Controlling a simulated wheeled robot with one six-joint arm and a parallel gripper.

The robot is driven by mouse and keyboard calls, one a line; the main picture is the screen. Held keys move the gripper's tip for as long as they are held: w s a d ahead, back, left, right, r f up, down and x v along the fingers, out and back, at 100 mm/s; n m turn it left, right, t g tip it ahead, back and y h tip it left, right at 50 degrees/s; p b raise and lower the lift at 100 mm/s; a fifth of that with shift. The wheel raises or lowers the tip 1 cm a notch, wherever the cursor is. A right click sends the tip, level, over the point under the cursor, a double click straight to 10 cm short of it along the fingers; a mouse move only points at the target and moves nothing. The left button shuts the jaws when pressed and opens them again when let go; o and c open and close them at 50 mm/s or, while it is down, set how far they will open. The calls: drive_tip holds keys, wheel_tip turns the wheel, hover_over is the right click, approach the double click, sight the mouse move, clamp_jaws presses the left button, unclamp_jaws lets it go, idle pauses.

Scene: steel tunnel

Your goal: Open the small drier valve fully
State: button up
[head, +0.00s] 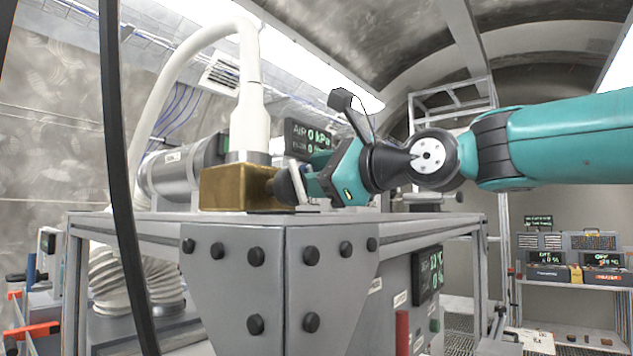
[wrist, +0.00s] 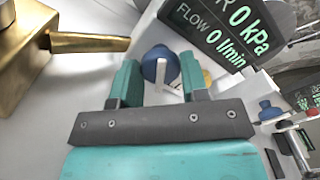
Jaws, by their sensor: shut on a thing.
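A small blue round knob with a pale pointer, which I take to be the small drier valve (wrist: 154,62), is between the fingers of my gripper (wrist: 160,70) in the wrist view. The teal fingers stand apart, one at each side of the knob, and my gripper is shut on it. In the head view my gripper (head: 308,187) reaches from the right to the right side of a brass block (head: 235,188) on the bench top. The fingers partly hide the knob, so its exact turn is hard to tell.
The brass block has a tapered brass handle (wrist: 88,43) close to the left finger. A white hose (head: 250,115) rises from the block. A dark display (head: 308,138) behind reads 0 kPa; the wrist view also shows flow 0 l/min. Another blue knob (wrist: 268,110) is at the right.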

drive_tip(key=shift+n, duration=0.6)
drive_tip(key=o, duration=0.9)
drive_tip(key=shift+o, duration=0.2)
drive_tip(key=shift+b, duration=0.3)
drive_tip(key=b+v, duration=0.6)
drive_tip(key=v, duration=1.1)
drive_tip(key=shift+s+b, duration=0.2)
drive_tip(key=shift+b, duration=0.15)
drive_tip(key=shift+d, duration=0.15)
